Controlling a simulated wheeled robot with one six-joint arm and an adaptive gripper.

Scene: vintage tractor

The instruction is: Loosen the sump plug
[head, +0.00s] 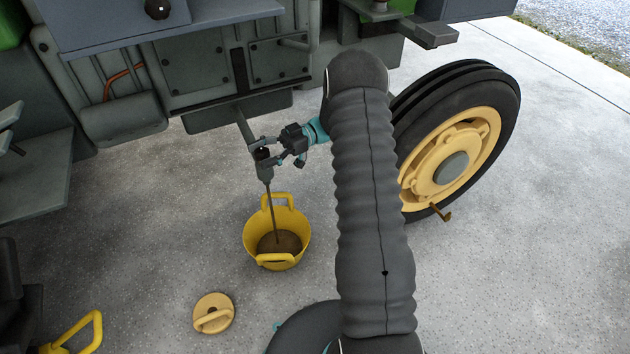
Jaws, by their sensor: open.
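My gripper (264,160) is open under the tractor's belly, at the lower end of a grey bar or pipe. A small dark round part (262,153) with a pale spot sits between or just behind its fingers. I cannot tell whether this is the sump plug, or whether the fingers touch it. A thin dark brown stream (272,213) runs from just below the gripper down into a yellow bucket (252,237). Brown liquid (279,243) lies in the bucket, which stands upright on the floor.
A round yellow lid (213,313) with a handle lies on the concrete floor (160,250), in front of the bucket. The tractor's front wheel (450,140) stands at right, beside my arm. Tractor panels (190,60) hang above. Another yellow handle (85,332) shows at lower left.

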